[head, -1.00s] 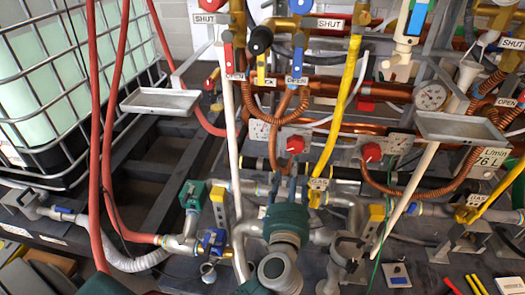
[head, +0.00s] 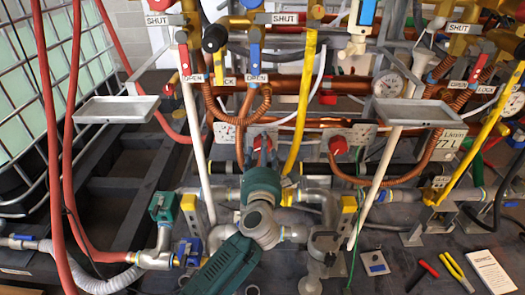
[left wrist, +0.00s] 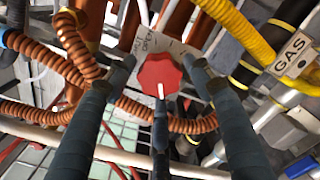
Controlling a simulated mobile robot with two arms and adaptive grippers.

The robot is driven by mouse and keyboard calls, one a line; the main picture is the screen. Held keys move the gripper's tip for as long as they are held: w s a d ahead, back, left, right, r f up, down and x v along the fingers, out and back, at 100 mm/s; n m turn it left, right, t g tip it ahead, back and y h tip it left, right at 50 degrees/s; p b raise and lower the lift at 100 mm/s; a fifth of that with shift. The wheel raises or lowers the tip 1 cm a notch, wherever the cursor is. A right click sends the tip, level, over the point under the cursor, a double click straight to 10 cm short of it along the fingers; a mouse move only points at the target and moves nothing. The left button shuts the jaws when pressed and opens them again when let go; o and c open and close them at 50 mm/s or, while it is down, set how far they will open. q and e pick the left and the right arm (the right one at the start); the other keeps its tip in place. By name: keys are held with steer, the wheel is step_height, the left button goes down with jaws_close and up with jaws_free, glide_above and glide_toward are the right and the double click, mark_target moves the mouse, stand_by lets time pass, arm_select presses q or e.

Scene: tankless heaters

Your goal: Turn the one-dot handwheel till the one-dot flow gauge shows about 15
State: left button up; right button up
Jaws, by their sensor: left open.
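In the left wrist view a red handwheel (left wrist: 160,76) with a white pointer mark sits on a pale printed plate (left wrist: 150,42). My left gripper (left wrist: 160,88) has its dark fingers spread around the handwheel, open; contact cannot be told. In the head view my left gripper (head: 262,163) reaches up just below the left red handwheel (head: 258,143), its teal wrist covering the pipes below. A second red handwheel (head: 338,146) is to the right on a similar plate. No dot marks are readable. A round dial gauge (head: 390,84) is at the right; its reading is too small. My right gripper is not seen.
Copper coils (left wrist: 45,60) and a yellow hose tagged GAS (left wrist: 240,28) run close around the handwheel. A white pipe (head: 197,140) and a yellow hose (head: 303,105) flank it in the head view. Pliers (head: 456,270) and a notepad (head: 491,270) lie at lower right.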

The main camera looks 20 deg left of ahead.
arm_select(q)
steer(key=c, duration=0.9)
steer(key=shift+n+p, duration=0.35)
steer(key=shift+n, duration=0.05)
steer(key=o, duration=0.9)
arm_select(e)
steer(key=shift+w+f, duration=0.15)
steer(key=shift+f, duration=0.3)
arm_select(q)
steer(key=v, duration=1.2)
steer(key=shift+r, duration=0.1)
